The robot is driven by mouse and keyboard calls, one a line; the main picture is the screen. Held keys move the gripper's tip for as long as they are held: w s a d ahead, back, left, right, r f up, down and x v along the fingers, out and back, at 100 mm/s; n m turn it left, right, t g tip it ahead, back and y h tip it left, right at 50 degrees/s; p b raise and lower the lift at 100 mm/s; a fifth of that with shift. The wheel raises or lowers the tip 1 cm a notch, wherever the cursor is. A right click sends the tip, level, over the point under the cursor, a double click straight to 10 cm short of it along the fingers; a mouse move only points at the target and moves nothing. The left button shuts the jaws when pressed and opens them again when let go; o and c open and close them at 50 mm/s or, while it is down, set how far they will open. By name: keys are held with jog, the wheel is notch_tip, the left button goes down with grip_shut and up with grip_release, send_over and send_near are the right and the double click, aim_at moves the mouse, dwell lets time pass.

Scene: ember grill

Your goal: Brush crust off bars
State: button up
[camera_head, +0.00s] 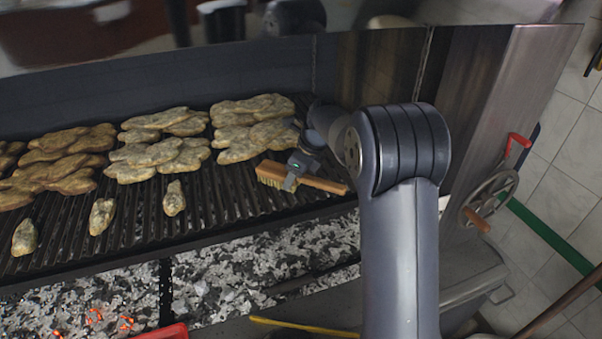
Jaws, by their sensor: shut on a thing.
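A brush with a wooden back and pale yellowish bristles (271,179) is at the right part of the grill bars (140,222). My gripper (291,184) is shut on the brush's wooden back near its middle. The bristles face down at the left end and look close to the bars; whether they touch, I cannot tell. My arm covers the right end of the grill. Crust on the bars is too small to make out.
Several browned flat pieces of food (158,158) lie in groups on the back bars. A few small pieces (174,198) lie nearer the front. Grey coals (225,290), some glowing, lie below the front edge. A crank wheel (488,198) is at the right.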

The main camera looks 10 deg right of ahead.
jog(key=shift+s+a, duration=0.15)
jog(key=shift+a, duration=0.8)
jog(key=shift+w+a, duration=0.2)
jog(key=shift+w, duration=0.85)
jog(key=shift+w+d, duration=0.35)
jog(key=shift+d, duration=1.45)
jog(key=shift+w+d, duration=0.4)
jog(key=shift+d, duration=1.35)
jog(key=shift+w+d, duration=0.35)
jog(key=shift+d, duration=1.45)
jog(key=shift+w+d+f, duration=0.1)
jog(key=shift+w+d, duration=0.05)
jog(key=shift+d, duration=0.7)
jog(key=shift+w+d, duration=0.15)
jog(key=shift+d, duration=0.65)
notch_tip(320, 180, up, 6)
jog(key=shift+r, duration=1.55)
